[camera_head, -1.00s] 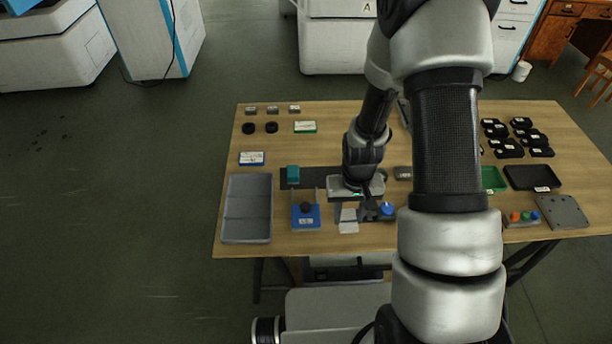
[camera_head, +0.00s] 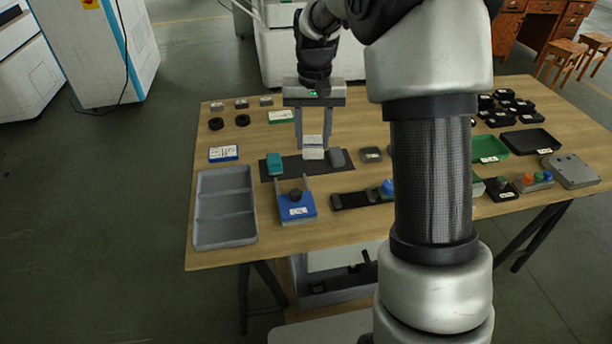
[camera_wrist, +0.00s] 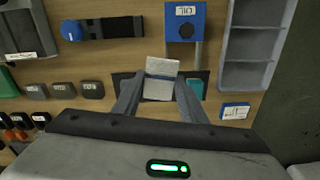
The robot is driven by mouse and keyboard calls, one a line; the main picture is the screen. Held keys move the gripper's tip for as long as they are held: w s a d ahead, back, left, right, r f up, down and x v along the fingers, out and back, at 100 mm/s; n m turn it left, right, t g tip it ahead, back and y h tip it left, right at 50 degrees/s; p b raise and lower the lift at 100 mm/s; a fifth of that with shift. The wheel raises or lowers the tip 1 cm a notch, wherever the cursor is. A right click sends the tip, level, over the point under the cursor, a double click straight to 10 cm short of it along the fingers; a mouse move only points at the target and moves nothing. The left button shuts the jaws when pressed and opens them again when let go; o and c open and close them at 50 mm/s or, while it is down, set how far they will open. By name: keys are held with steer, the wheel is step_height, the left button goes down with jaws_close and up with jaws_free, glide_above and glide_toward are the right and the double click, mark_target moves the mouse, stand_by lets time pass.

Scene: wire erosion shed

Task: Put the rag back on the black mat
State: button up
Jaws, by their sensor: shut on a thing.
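The rag is a small pale, whitish folded piece (camera_head: 313,149) with a grey band. My gripper (camera_head: 313,146) is shut on it, one finger on each side, pointing down. The rag also shows between the fingers in the wrist view (camera_wrist: 161,80). The black mat (camera_head: 296,166) lies on the wooden table. In the head view the rag overlaps the mat's back edge; it appears held above the table, but its exact height is hard to tell.
A blue fixture labelled OIL (camera_head: 296,207) stands in front. A grey tray (camera_head: 225,217) lies left. My arm hides part of the table.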

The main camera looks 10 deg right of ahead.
steer(key=w+f+m, duration=0.1)
steer(key=w+m, duration=0.1)
steer(key=w, duration=0.6)
steer(key=shift+m, duration=0.3)
step_height(320, 180, down, 10)
steer(key=shift+f+b, duration=0.2)
steer(key=shift+b, duration=1.05)
steer(key=o, duration=1.3)
steer(key=shift+f, duration=0.15)
